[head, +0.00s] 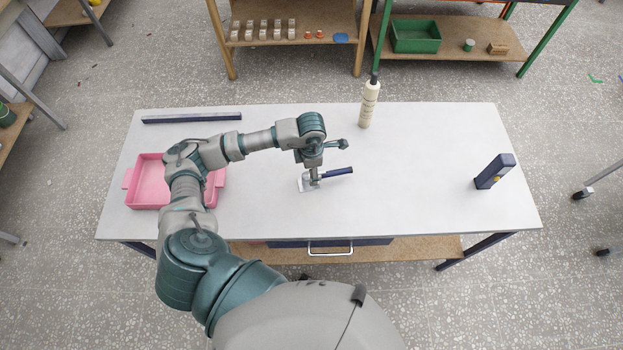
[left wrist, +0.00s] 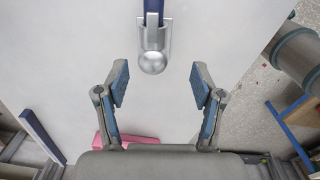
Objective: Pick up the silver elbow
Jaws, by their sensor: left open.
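A silver, round-ended piece (left wrist: 153,62) with a dark blue bar behind it lies on the table in the left wrist view; it seems to be the silver elbow, though its full shape is unclear. In the head view, a pale silver plate (head: 306,185) and a dark blue handle (head: 339,171) show below my left gripper (head: 313,172), which partly hides them. My left gripper (left wrist: 159,84) is open and empty in the wrist view. The silver round end lies just ahead of the gap between its fingers, roughly centred. No contact shows. My right gripper is not in view.
On the white table (head: 420,190) are a pink tray (head: 150,184) at left, a dark blue bar (head: 192,118) at back left, a cream bottle (head: 369,104) at the back and an upright dark blue block (head: 494,171) at right. The table between bottle and block is clear.

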